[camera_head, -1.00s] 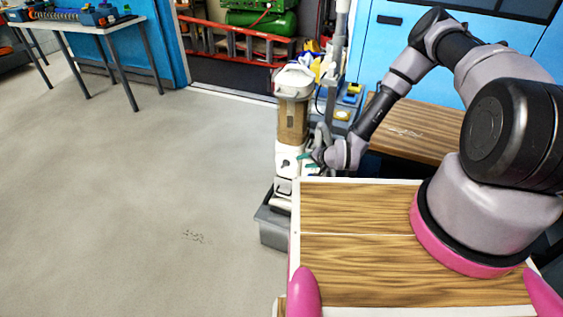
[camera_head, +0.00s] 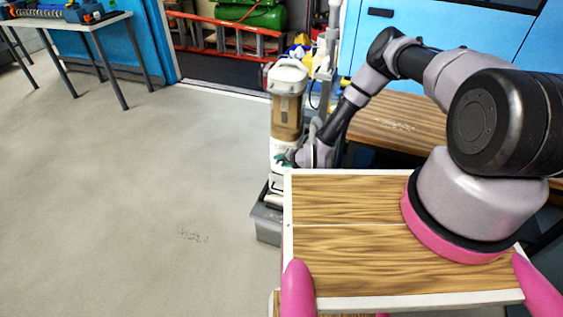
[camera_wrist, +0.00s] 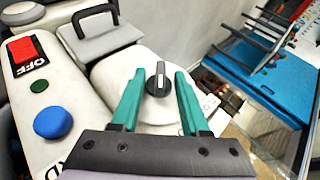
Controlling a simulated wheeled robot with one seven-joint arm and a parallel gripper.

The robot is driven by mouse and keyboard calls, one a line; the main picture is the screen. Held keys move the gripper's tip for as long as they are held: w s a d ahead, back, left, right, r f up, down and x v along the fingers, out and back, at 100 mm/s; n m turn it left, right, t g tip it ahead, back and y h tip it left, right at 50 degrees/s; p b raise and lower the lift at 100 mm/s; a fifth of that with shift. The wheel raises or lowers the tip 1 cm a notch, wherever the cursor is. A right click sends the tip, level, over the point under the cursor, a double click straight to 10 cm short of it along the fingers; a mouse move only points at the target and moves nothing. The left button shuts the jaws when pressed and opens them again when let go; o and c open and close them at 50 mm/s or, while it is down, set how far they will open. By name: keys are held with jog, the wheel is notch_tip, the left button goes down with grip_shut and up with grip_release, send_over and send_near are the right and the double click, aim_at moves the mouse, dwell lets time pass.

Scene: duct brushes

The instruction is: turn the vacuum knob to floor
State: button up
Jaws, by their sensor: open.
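The vacuum (camera_head: 287,105) stands upright on the floor beyond my wooden top, white with a brown, see-through middle. In the wrist view its black knob (camera_wrist: 158,79) with a pale pointer line sits on a round white plate (camera_wrist: 120,68). My gripper (camera_wrist: 155,82) is open, its two teal fingers on either side of the knob, with gaps showing between fingers and knob. In the head view my gripper (camera_head: 284,160) is at the vacuum's front, where it hides the knob.
A red switch (camera_wrist: 26,50) marked OFF, a green button (camera_wrist: 39,86) and a blue button (camera_wrist: 51,122) lie left of the knob.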

jog(key=shift+c, duration=0.3)
grip_shut()
jog(key=shift+a, duration=0.1)
jog(key=h, duration=0.1)
jog(key=g+h, duration=0.1)
jog(key=n+h, duration=0.1)
jog(key=shift+w+a+r+g, duration=0.15)
jog(key=shift+a+r+g, duration=0.1)
jog(key=shift+a+g, duration=0.05)
jog(key=shift+a+n+g+h, duration=0.15)
jog(key=shift+n+g+h, duration=0.2)
jog(key=shift+h, duration=0.7)
jog(key=shift+a+n+g+h, duration=0.15)
jog(key=shift+g+h, duration=0.3)
jog(key=shift+h, duration=0.6)
jog(key=h, duration=0.2)
jog(key=n+g+h, duration=0.1)
jog(key=h, duration=0.2)
jog(key=shift+w+a+f+g, duration=0.15)
jog(key=shift+g, duration=0.15)
jog(key=shift+f+n+g+h, duration=0.1)
jog(key=shift+n+g+h, duration=0.25)
jog(key=shift+h, duration=1.55)
